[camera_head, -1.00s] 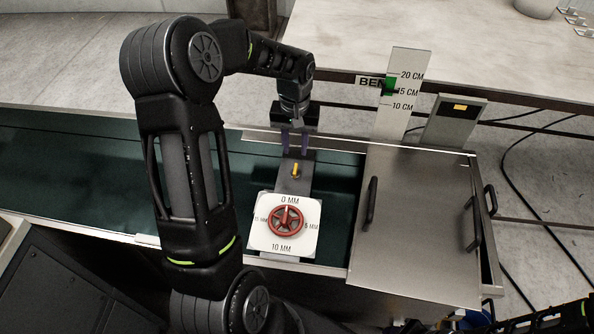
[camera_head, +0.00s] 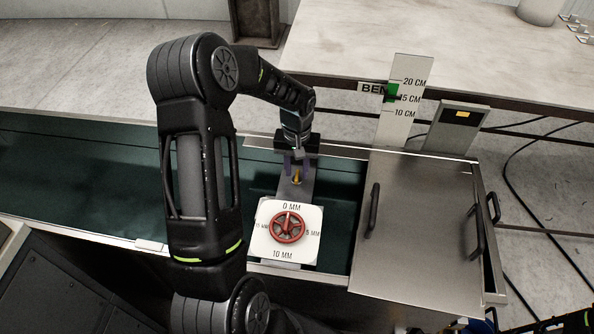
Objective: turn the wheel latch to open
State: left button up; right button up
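A red wheel (camera_head: 287,227) with spokes lies on a white dial plate (camera_head: 303,256) marked 0 MM at the top, 5 MM at the right and 10 MM at the bottom. A small yellow latch piece (camera_head: 296,177) stands on a grey metal bracket (camera_head: 293,192) just behind the plate. My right gripper is not in view; only a bit of dark arm shows at the bottom right corner.
A green conveyor belt (camera_head: 80,177) runs left to right under the bracket. A metal cover (camera_head: 415,220) with handles closes the right part. A ruler board (camera_head: 404,100) with a green marker and a small panel box (camera_head: 459,128) stand behind it. A pale table (camera_head: 440,50) is at the back.

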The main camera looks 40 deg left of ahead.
pick_arm(q)
jog(key=shift+f, duration=0.65)
grip_shut()
